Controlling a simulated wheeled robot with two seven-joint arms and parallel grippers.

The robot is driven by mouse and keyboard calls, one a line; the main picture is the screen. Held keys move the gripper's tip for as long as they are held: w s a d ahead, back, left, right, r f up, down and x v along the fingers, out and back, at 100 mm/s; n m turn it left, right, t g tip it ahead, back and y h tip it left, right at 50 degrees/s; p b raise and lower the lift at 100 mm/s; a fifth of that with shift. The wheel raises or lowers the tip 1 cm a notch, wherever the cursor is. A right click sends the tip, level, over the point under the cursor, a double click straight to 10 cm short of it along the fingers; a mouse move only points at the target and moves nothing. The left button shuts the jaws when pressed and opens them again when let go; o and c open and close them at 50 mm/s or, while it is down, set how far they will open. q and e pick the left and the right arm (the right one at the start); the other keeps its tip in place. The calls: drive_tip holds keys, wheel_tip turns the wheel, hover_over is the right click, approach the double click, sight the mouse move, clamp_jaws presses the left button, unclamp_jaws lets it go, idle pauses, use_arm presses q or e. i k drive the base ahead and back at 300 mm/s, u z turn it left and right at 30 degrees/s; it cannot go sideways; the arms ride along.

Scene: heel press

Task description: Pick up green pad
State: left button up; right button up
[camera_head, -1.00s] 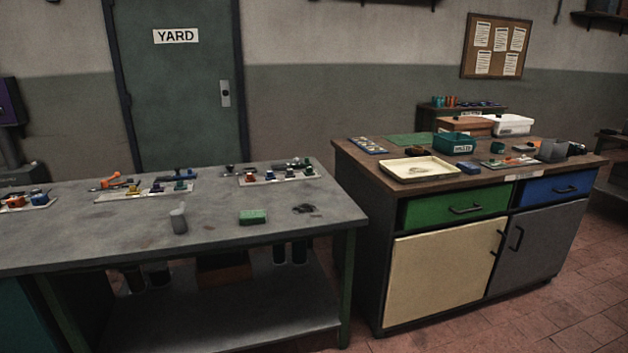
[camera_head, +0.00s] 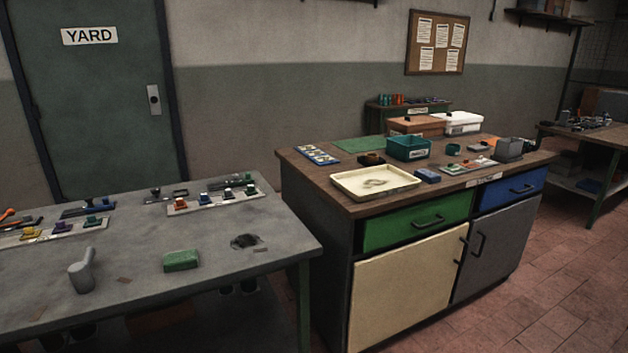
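A green pad (camera_head: 181,261), a small flat block, lies on the grey table (camera_head: 130,292) at the left, near its front edge. A green flat sheet (camera_head: 358,144) lies at the back of the wooden-topped cabinet; it is larger and thinner than the block. Neither of my grippers shows in the head view, so whether they are open or shut is hidden.
A grey mortar-like cup (camera_head: 82,270) stands left of the block, and a dark heap (camera_head: 245,241) lies to its right. Trays of small coloured parts (camera_head: 214,201) line the back. The cabinet (camera_head: 405,300) holds a cream tray (camera_head: 375,182) and a teal bin (camera_head: 408,147). Tiled floor (camera_head: 560,290) is clear at right.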

sight(250, 190)
drive_tip(key=u, duration=0.2)
drive_tip(key=i, duration=1.2)
drive_tip(key=u, duration=0.75)
